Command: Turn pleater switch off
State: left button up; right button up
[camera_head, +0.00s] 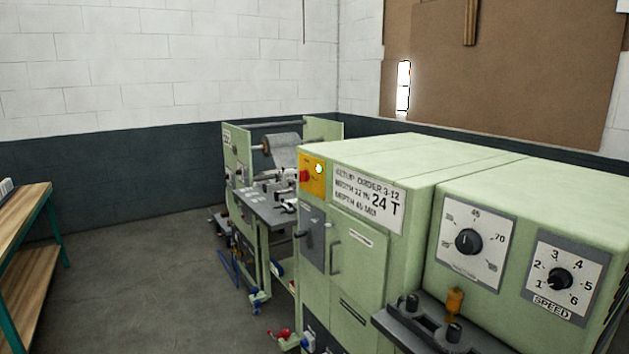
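The pale green pleater machine (430,165) fills the right half of the head view. A yellow panel (312,185) on its front upper left carries a red knob (305,176) and a small white round part (319,168). Below it is a grey box (312,240) with a dark lever-like handle (300,235) pointing left. I cannot tell which of these is the pleater switch, nor its on or off setting. Neither of my grippers is in view.
Two dials, one (468,241) with larger numbers and a speed dial (559,280), sit at the right. Dark knobs (453,332) stand on a ledge below. A roller unit (283,150) stands behind. A wooden workbench (22,215) is at left; the floor (140,270) between is clear.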

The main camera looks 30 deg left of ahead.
aim_at(304, 176)
jog(key=u, duration=1.05)
jog(key=i+j, duration=0.1)
jog(key=i, duration=0.4)
